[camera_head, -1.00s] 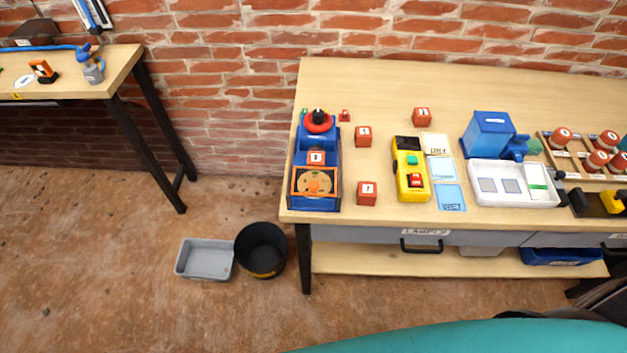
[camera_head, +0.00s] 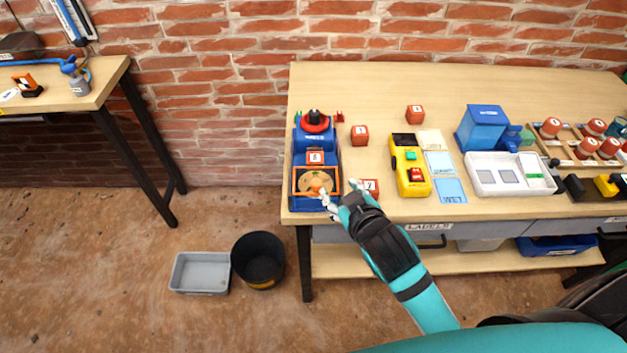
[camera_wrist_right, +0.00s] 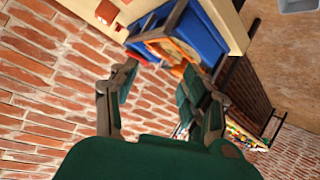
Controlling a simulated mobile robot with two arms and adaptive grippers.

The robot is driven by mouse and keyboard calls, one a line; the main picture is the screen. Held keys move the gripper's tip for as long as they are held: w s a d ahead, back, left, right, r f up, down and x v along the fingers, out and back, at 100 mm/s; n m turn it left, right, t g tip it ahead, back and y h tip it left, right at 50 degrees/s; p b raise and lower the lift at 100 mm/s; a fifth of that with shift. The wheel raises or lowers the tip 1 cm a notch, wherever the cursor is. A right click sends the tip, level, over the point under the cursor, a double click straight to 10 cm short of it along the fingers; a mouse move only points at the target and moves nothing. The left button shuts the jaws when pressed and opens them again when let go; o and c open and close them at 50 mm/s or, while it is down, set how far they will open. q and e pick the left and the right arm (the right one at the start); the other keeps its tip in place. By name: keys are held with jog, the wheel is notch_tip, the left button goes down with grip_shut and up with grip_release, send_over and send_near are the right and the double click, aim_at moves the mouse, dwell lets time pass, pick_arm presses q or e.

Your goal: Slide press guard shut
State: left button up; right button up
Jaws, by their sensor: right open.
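The blue press (camera_head: 302,149) stands at the left end of the workbench, with a red and black knob on top. Its guard (camera_head: 294,181) is an orange frame around a round tan plate (camera_head: 308,178) with an orange knob at the front. My right gripper (camera_head: 333,202) is open and empty, just right of the guard's front corner. In the right wrist view the open fingers (camera_wrist_right: 160,90) point toward the blue press (camera_wrist_right: 207,40) and the orange frame. I cannot tell whether a finger touches the guard. My left gripper is not in view.
A red cube (camera_head: 369,187) sits close beside my right gripper. Further right are a yellow device (camera_head: 412,180), blue cards, a white tray (camera_head: 512,187) and a blue machine (camera_head: 482,128). A black bin (camera_head: 258,262) and a grey tub (camera_head: 200,273) stand on the floor.

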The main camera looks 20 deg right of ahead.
jog(key=w+a+r+n+t+y, duration=0.4)
jog(key=a+r, duration=0.1)
jog(key=r, duration=0.6)
jog(key=w+a+r+n+t+y, duration=0.3)
jog(key=w+a+r+n+t, duration=0.15)
jog(key=r, duration=0.55)
jog(key=s+a+r+n+g+y, duration=0.4)
jog(key=a+n+g+y, duration=0.35)
jog(key=n, duration=0.25)
jog(key=s+a+r+n+g+y, duration=0.4)
jog(key=a+n+g+y, duration=0.3)
jog(key=n+y, duration=0.3)
jog(key=n+g+h, duration=0.6)
jog(key=n+h, duration=0.4)
jog(key=h, duration=1.5)
send_over(316, 182)
notch_tip(316, 182, down, 14)
jog(key=shift+y, duration=0.35)
notch_tip(316, 182, down, 17)
jog(key=p, duration=0.3)
